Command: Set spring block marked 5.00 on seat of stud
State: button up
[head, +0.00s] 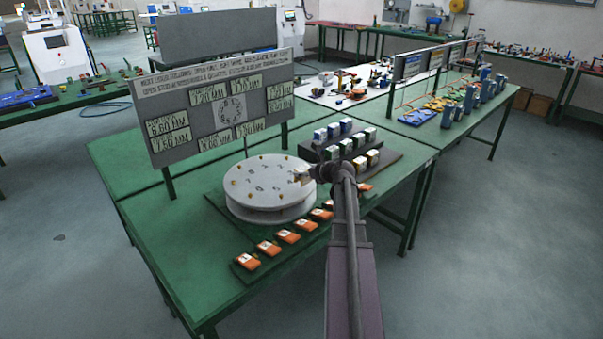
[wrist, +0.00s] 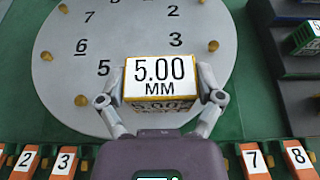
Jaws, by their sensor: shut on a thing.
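My gripper (wrist: 160,97) is shut on the spring block marked 5.00 MM (wrist: 161,72), with one finger on each side. The block is white on its marked face with yellow edges; in the head view my gripper (head: 304,176) is over the right part of the round grey disc (head: 262,192). The wrist view shows the disc (wrist: 60,30) with printed numbers and brass studs, among them one at lower left (wrist: 82,100) and one at upper right (wrist: 213,45). The block hides part of the disc, and I cannot tell whether it touches it.
Orange numbered blocks (head: 268,247) stand in a row along the near side of the disc. A dark stepped rack (head: 320,152) with several blocks is behind my gripper. A grey board (head: 222,105) with thickness labels stands behind the disc. The green table (head: 170,235) is clear at left.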

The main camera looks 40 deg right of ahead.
jog(key=shift+f+b, duration=0.65)
jog(key=o, duration=1.1)
jog(key=shift+c, duration=0.2)
jog(key=shift+r, duration=0.2)
jog(key=shift+r+p, duration=0.7)
jog(key=shift+p, duration=0.2)
jog(key=p+v, duration=0.4)
jog(key=v, duration=0.7)
jog(key=shift+s, duration=0.45)
jog(key=shift+d, duration=0.1)
